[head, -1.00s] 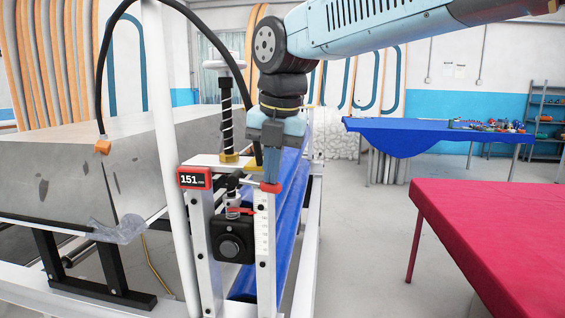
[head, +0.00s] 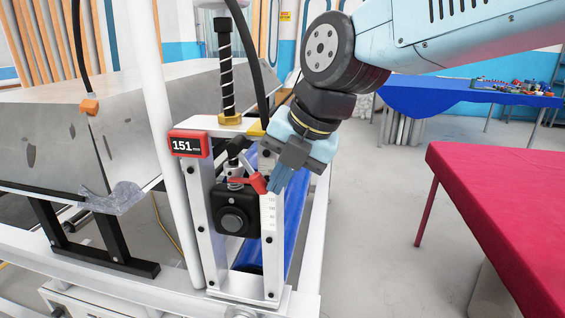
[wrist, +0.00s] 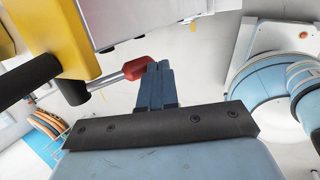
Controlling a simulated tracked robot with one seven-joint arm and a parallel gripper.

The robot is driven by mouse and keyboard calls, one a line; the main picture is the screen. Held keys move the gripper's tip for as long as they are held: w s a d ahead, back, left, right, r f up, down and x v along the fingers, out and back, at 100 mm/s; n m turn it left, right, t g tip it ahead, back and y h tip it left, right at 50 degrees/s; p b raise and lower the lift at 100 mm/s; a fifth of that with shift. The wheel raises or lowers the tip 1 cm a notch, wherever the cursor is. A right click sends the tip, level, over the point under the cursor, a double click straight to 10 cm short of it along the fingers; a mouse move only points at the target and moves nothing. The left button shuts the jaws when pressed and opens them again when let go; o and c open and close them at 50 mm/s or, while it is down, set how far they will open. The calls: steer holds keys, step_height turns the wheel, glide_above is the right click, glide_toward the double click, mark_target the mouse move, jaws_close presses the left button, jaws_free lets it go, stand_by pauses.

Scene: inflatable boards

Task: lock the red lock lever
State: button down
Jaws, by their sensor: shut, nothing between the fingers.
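The red lock lever (head: 252,183) sits at the top of the black block (head: 236,221) between the white posts of the gauge frame. Its red end is by the right post. In the wrist view, its red tip (wrist: 137,68) is on a silver rod coming from a black part. My gripper (head: 274,188) is shut and empty, tilted with its blue fingers pointing down and left. The fingers are right beside the red tip, on its right. In the wrist view, the fingertips (wrist: 158,66) overlap the edge of the tip; I cannot tell whether they touch.
A red display (head: 188,144) reading 151 is on the left post. A black threaded screw (head: 226,75) rises above the frame, with a white pole (head: 155,110) to the left. Blue rollers (head: 290,205) lie behind. A red-covered table (head: 500,190) stands right; floor between is clear.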

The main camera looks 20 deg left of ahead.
mark_target(262, 188)
steer(key=shift+s+a+f, duration=0.15)
steer(key=shift+a+f, duration=0.7)
steer(key=shift+f, duration=0.05)
steer(key=shift+s+a+f, duration=0.15)
steer(key=shift+a+f, duration=0.7)
steer(key=shift+a, duration=0.1)
steer(key=d, duration=1.4)
steer(key=shift+f, duration=0.25)
